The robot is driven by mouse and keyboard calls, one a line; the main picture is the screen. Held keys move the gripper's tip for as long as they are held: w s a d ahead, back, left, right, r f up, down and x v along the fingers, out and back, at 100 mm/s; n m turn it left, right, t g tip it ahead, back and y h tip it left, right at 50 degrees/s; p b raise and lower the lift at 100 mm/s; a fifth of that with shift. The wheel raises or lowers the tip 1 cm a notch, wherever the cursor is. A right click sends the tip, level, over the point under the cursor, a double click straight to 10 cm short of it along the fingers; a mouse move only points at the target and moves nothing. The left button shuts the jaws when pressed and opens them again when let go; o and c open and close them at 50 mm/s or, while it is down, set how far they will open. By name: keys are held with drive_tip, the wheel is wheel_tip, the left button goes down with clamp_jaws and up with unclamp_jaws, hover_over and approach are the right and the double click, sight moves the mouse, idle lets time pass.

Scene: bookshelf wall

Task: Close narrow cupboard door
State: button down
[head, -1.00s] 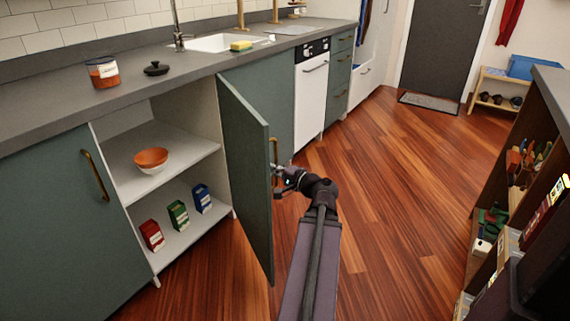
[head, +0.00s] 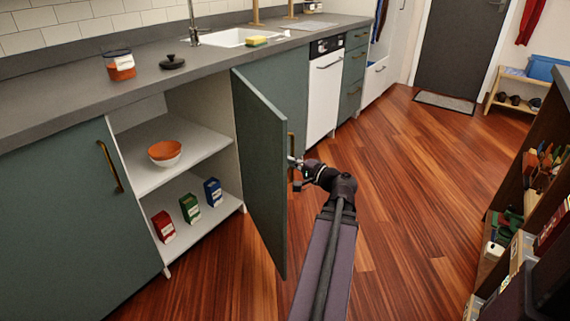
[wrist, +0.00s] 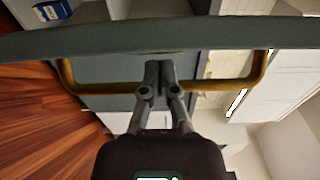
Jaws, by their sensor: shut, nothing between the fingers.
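The narrow cupboard door (head: 258,165) is grey-green and stands wide open, swung out from the cabinet over the floor. Its brass bar handle (head: 291,145) is on the face turned away from the shelves. My gripper (head: 293,170) is at this handle, on the handle side of the door. In the wrist view the door (wrist: 110,42) shows nearly edge-on, with the handle (wrist: 215,86) running across behind my fingers. My gripper (wrist: 159,66) is shut and empty, its fingertips overlapping the middle of the handle; I cannot tell whether they touch it.
The open cupboard holds a bowl (head: 165,153) on its upper shelf and several small boxes (head: 190,208) below. A jar (head: 119,65) and black lid (head: 172,62) stand on the counter. A low shelf unit (head: 510,205) borders the right. Wooden floor (head: 400,180) between is clear.

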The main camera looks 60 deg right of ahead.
drive_tip(key=s+d, duration=0.4)
drive_tip(key=d, duration=0.5)
drive_tip(key=s+a+r+m+h+p, duration=0.1)
drive_tip(key=s+a+r+h+p, duration=0.1)
drive_tip(key=s, duration=0.4)
drive_tip(key=s+a+r+m+h+p, duration=0.1)
drive_tip(key=s+a+r+p, duration=0.15)
drive_tip(key=s, duration=0.45)
drive_tip(key=shift+x, duration=4.7)
drive_tip(key=s+d+f, duration=0.1)
drive_tip(key=s+d, duration=0.1)
drive_tip(key=d, duration=1.7)
drive_tip(key=shift+g+b, duration=0.3)
drive_tip(key=shift+b, duration=0.1)
drive_tip(key=shift+f, duration=0.1)
